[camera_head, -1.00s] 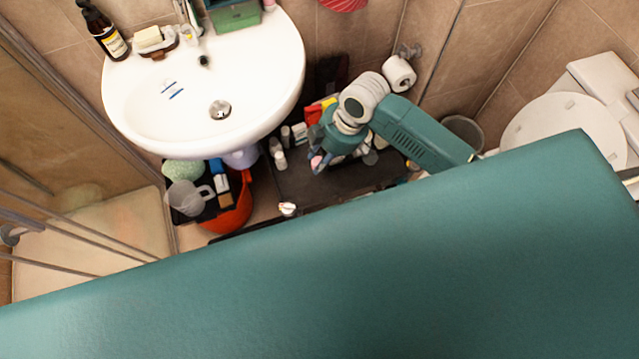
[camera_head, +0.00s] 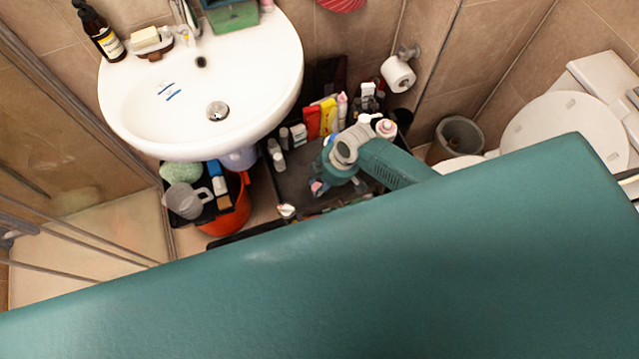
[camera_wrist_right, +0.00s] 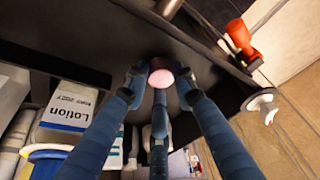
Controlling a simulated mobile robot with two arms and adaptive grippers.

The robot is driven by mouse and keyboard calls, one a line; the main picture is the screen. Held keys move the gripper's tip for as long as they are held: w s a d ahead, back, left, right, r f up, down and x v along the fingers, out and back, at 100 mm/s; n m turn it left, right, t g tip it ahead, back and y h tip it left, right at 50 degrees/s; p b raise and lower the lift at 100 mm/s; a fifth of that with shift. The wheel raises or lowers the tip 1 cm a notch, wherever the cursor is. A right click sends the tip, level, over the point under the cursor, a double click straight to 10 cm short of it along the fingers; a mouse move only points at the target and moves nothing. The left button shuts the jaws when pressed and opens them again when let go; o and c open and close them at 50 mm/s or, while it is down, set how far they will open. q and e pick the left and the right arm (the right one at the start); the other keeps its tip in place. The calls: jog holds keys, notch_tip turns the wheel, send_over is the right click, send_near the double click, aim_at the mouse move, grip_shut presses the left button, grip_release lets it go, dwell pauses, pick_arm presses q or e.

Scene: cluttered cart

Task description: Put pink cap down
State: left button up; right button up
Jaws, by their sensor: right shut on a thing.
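The pink cap (camera_wrist_right: 160,74) is small and round, with a pale pink top and a darker side. It sits between the fingertips of my right gripper (camera_wrist_right: 160,82) in the right wrist view, over the dark cart surface (camera_wrist_right: 110,40). My right gripper is shut on it. In the head view my right gripper (camera_head: 320,187) is low over the dark cart top (camera_head: 297,182), with a small pink spot at its tips. I cannot tell whether the cap touches the surface. My left gripper is not in view.
A Lotion bottle (camera_wrist_right: 68,112) lies left of the fingers in the wrist view. A red object (camera_wrist_right: 240,38) and a white object (camera_wrist_right: 262,104) are to the right, by the cart edge. Several bottles stand at the cart's back. The sink (camera_head: 200,90) is left of the cart.

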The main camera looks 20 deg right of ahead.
jog(key=shift+f, duration=0.15)
jog(key=o, duration=1)
jog(key=shift+r, duration=0.4)
jog(key=p+v, duration=0.1)
jog(key=v, duration=1)
jog(key=shift+d+r, duration=0.2)
jog(key=shift+r, duration=0.1)
jog(key=shift+s, duration=0.1)
